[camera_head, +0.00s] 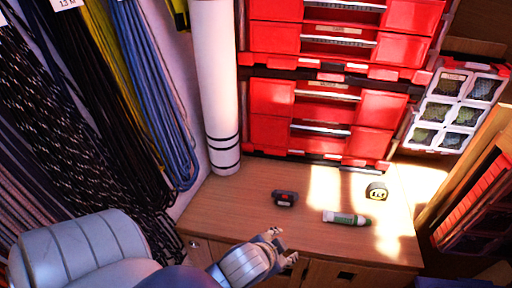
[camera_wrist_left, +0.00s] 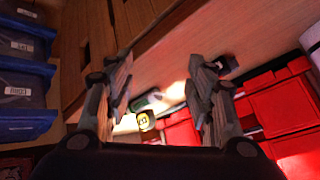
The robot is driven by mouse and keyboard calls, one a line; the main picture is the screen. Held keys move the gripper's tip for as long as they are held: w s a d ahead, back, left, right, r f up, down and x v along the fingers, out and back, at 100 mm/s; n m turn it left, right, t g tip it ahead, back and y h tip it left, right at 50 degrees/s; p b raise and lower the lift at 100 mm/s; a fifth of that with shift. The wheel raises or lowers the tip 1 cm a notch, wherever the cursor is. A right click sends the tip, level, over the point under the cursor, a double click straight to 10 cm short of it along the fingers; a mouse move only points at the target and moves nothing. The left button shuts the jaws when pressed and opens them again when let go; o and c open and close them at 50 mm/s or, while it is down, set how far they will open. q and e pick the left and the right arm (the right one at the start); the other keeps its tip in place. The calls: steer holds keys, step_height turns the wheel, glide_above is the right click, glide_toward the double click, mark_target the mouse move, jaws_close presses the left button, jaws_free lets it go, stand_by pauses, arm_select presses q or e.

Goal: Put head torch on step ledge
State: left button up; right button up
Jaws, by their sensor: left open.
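A small dark grey and red object (camera_head: 285,198), which looks like the head torch, lies on the wooden cabinet top (camera_head: 238,206). In the left wrist view a dark object (camera_wrist_left: 227,64) beside the right finger seems to be the same one. My left gripper (camera_head: 284,246) is at the front edge of the cabinet top, nearer the camera than the torch. It is open and empty, its two fingers apart in the left wrist view (camera_wrist_left: 160,68). I cannot tell which surface is the step ledge. My right gripper is not in view.
A white and green tube (camera_head: 346,218) and a yellow and black tape measure (camera_head: 376,192) lie right of the torch. Red drawer boxes (camera_head: 272,130) stand behind. A white roll (camera_head: 216,90) stands back left, beside hanging coiled ropes (camera_head: 150,85). The cabinet top's left part is clear.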

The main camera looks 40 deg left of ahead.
arm_select(q)
steer(key=s+d+f+n+g+h, duration=0.1)
steer(key=s+d+f+g, duration=0.1)
steer(key=s, duration=0.9)
steer(key=shift+d+f+n+g, duration=0.15)
steer(key=shift+f+n+g, duration=0.25)
steer(key=shift+f+g, duration=0.6)
steer(key=shift+r, duration=0.25)
